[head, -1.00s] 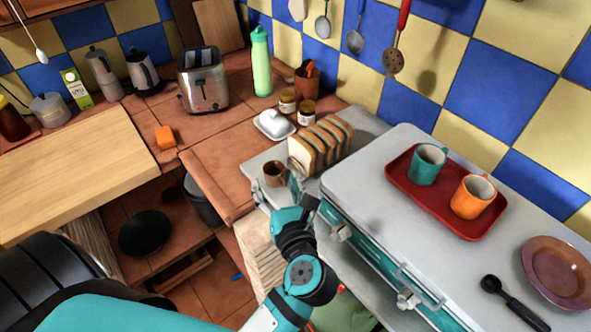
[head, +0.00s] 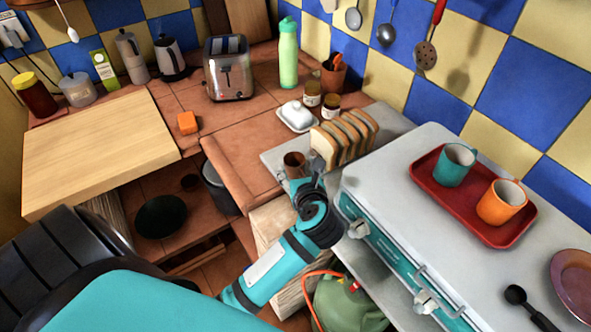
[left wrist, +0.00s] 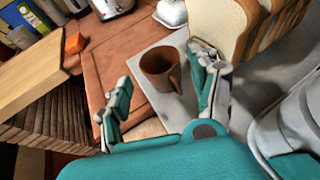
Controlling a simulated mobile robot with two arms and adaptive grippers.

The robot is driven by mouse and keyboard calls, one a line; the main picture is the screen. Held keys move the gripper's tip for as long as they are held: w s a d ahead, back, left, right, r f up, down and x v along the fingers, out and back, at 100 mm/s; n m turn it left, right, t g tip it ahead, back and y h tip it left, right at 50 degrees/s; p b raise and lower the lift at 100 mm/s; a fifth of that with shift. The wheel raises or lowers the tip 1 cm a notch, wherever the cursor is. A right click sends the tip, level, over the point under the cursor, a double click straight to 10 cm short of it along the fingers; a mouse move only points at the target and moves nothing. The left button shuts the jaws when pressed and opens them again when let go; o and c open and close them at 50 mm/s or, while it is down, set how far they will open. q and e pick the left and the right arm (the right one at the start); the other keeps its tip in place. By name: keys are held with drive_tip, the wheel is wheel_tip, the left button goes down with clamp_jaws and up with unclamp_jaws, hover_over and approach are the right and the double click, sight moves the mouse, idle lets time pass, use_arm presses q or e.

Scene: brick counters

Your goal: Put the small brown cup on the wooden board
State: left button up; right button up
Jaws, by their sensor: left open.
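The small brown cup (head: 294,161) stands upright on the grey counter strip, beside the sliced bread. In the left wrist view the cup (left wrist: 156,70) sits between and just beyond the two fingertips, its handle toward the right finger. My left gripper (head: 303,185) is open and empty, close in front of the cup; its jaws (left wrist: 163,84) are spread wide in the wrist view. No clear contact shows. The wide pale wooden board (head: 95,145) lies at the left, with bare top; its edge (left wrist: 35,65) also shows in the wrist view. My right gripper is not in view.
The sliced bread (head: 343,137) stands close to the right of the cup. A white butter dish (head: 297,117) and jars are behind. A toaster (head: 229,72) and orange block (head: 187,123) stand left of them. A red tray (head: 470,212) with two mugs is at the right.

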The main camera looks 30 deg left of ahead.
sight(293, 157)
use_arm(q)
drive_tip(key=b+x, duration=0.2)
drive_tip(key=x, duration=0.3)
drive_tip(key=shift+w, duration=0.1)
drive_tip(key=shift+w+a, duration=0.15)
drive_tip(key=shift+a, duration=0.1)
drive_tip(key=shift+d, duration=0.1)
drive_tip(key=shift+c, duration=0.4)
drive_tip(key=c, duration=1)
drive_tip(key=shift+c, duration=0.2)
drive_tip(key=shift+r, duration=0.1)
